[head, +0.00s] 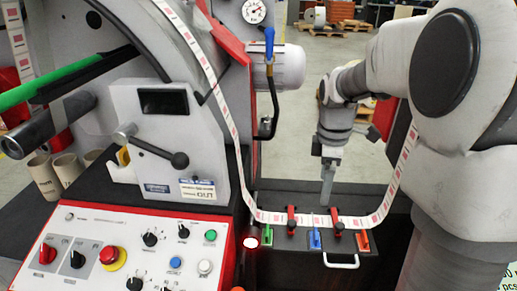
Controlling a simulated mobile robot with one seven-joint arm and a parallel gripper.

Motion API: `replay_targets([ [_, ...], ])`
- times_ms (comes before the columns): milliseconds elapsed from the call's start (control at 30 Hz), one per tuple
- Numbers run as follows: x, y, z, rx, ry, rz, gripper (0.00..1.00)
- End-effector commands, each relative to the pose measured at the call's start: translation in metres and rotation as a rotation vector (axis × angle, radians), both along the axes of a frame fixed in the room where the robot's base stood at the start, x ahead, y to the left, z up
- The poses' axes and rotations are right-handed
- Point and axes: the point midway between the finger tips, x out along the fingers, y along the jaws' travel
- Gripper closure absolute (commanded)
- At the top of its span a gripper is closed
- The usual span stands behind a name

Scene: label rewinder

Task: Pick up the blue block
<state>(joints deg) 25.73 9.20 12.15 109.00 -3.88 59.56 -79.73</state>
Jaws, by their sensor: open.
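A small blue block (314,240) is at the front of the black box top, between a green piece (267,235) and an orange piece (363,241). The label strip passes close behind it. My gripper (327,200) points down above the back part of the box, behind the strip and slightly right of the blue block, apart from it. I see it nearly edge-on; it is open and nothing shows in it.
Two red clamps (291,222) (336,229) stand by the label strip (271,216), either side of the blue block. A white handle (342,262) is on the box front. The rewinder and its control panel (120,250) fill the left.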

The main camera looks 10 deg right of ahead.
Motion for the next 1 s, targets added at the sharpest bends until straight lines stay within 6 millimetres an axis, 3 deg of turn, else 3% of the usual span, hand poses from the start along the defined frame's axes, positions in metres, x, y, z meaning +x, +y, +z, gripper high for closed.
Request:
replay_targets([
  [33, 0.004, -0.006, -0.013, 0.012, 0.016, 0.031, 0.05],
  [267, 0.010, -0.014, -0.037, 0.034, 0.041, 0.107, 0.05],
  [700, 0.009, -0.013, -0.128, 0.034, 0.041, 0.108, 0.05],
  [1000, 0.010, -0.013, -0.150, 0.033, 0.038, 0.107, 0.05],
])
